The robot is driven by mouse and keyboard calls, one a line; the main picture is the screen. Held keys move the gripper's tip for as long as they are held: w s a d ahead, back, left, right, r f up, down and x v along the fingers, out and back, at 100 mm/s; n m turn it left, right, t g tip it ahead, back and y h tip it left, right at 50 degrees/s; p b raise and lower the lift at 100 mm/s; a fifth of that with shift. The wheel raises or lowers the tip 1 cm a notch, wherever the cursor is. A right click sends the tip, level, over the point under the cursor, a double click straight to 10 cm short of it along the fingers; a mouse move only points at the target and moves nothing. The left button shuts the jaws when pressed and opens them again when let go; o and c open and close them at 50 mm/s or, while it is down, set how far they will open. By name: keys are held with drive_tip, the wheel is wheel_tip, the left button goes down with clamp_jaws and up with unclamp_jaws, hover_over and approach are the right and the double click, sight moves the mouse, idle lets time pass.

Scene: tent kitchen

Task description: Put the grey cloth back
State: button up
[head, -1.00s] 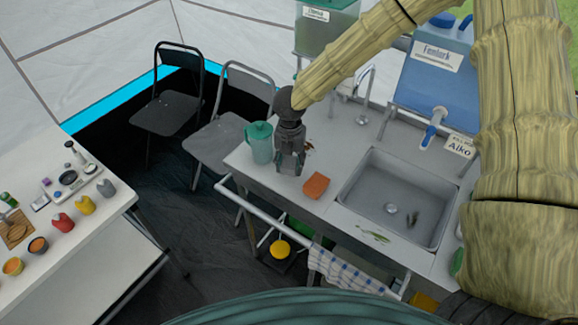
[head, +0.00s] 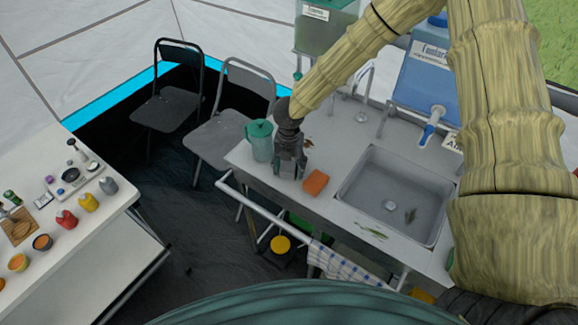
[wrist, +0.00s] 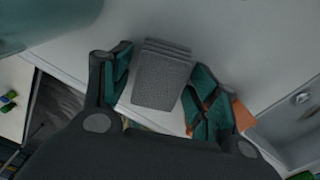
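The grey cloth (wrist: 162,76) shows in the wrist view as a small folded stack with layered edges, over the pale counter top. My gripper (wrist: 165,88) has its teal-padded fingers on either side of it. The fingers are apart, with a narrow gap beside the cloth at the lower right, so I see no firm grip. In the head view my gripper (head: 290,170) points down at the front left of the sink counter. It sits between the teal pitcher and the orange sponge, and it hides most of the cloth there.
The teal pitcher (head: 260,141) stands close to the left of my gripper. The orange sponge (head: 315,182) lies close to its right. The sink basin (head: 392,196) is farther right. A checked towel (head: 340,262) hangs on the front rail (head: 262,214).

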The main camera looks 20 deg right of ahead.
sight(289, 165)
drive_tip(key=shift+r, duration=0.15)
wheel_tip(289, 165, up, 12)
drive_tip(key=b, duration=0.2)
idle(0.6)
drive_tip(key=shift+r, duration=0.1)
